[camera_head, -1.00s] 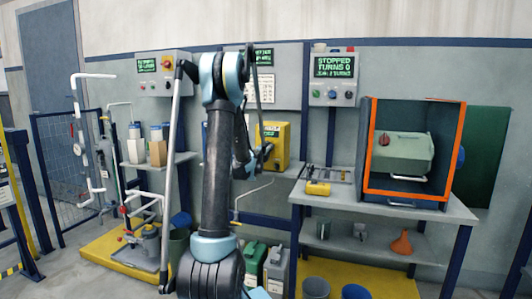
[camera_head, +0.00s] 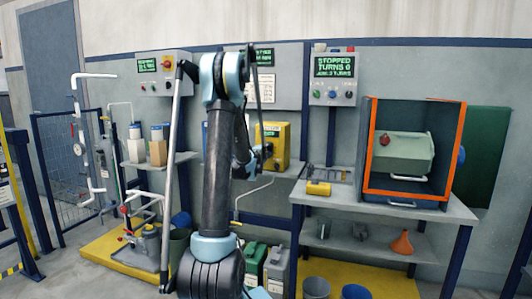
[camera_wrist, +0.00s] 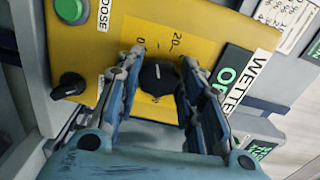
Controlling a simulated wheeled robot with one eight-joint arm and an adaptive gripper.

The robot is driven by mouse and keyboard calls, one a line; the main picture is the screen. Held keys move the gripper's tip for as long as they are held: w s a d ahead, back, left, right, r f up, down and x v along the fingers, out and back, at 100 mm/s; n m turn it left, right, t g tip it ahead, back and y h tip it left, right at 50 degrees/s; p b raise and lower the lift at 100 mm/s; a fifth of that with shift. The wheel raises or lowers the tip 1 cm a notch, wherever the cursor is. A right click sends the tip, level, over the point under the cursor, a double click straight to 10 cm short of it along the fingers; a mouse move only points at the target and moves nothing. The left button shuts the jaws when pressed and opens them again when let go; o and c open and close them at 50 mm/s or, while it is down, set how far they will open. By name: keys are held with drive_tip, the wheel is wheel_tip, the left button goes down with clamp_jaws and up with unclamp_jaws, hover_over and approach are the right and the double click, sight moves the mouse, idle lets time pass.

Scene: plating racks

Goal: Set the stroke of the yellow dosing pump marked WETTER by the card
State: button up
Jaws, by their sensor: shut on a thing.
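My gripper also shows small at the pump in the head view (camera_head: 262,157). The card (camera_head: 267,96) is partly hidden by my arm.
A green button (camera_wrist: 70,10) and another black knob (camera_wrist: 70,86) sit left of the pump face. A green-lit display (camera_wrist: 228,72) is beside the WETTER label. The bench (camera_head: 340,196) with an orange-framed cabinet (camera_head: 369,150) stands to the right.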

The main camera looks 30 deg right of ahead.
drive_tip(key=shift+a, duration=0.2)
drive_tip(key=o, duration=1.1)
drive_tip(key=shift+w+f, duration=0.1)
drive_tip(key=shift+f, duration=0.05)
drive_tip(key=shift+c, duration=0.2)
drive_tip(key=shift+d, duration=0.1)
drive_tip(key=v, duration=1.2)
